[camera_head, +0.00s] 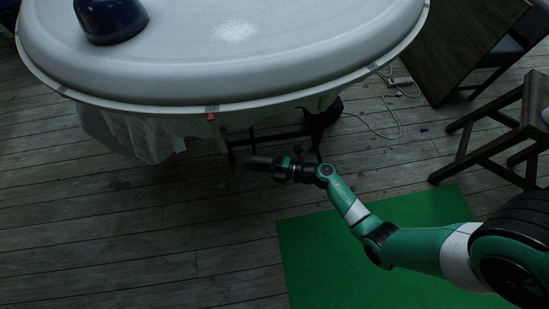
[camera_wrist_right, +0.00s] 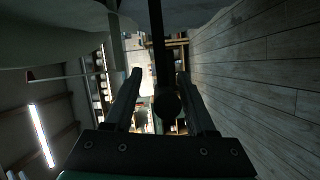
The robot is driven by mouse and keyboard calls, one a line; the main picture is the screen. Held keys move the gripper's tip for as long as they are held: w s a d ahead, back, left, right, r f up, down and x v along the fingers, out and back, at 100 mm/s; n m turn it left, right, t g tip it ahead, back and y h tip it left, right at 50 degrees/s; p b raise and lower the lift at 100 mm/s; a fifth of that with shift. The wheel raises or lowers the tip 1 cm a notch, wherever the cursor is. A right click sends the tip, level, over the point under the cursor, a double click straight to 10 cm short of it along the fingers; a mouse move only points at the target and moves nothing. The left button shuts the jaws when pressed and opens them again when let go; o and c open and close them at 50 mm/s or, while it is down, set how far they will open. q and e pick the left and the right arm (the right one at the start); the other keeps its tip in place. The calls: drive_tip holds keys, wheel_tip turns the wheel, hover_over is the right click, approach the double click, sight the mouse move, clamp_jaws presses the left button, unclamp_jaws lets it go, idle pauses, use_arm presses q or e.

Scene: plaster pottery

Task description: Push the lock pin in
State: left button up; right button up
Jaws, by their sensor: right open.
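A large round white table (camera_head: 300,70) fills the top of the head view. My right gripper (camera_head: 252,160) is below its near rim, close to the dark frame (camera_head: 318,122) under the table. In the right wrist view, the fingers of my right gripper (camera_wrist_right: 159,74) are apart. A dark round knob (camera_wrist_right: 168,104) shows between them, in line with a dark bar (camera_wrist_right: 158,45) running up the picture. I cannot tell if this knob is the lock pin, or whether a finger touches it. My left gripper is not in view.
A blue bowl-like object (camera_head: 110,18) sits on the table. Translucent sheeting (camera_head: 140,135) hangs under its left side. A green mat (camera_head: 330,270) lies on the wooden floor (camera_head: 120,220). A dark wooden stool (camera_head: 500,125) stands at right, near a white cable (camera_head: 398,120). The floor at left is clear.

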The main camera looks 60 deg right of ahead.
drive_tip(key=p+v, duration=0.3)
drive_tip(key=v, duration=0.7)
drive_tip(key=shift+s, duration=0.15)
drive_tip(key=shift+r, duration=0.1)
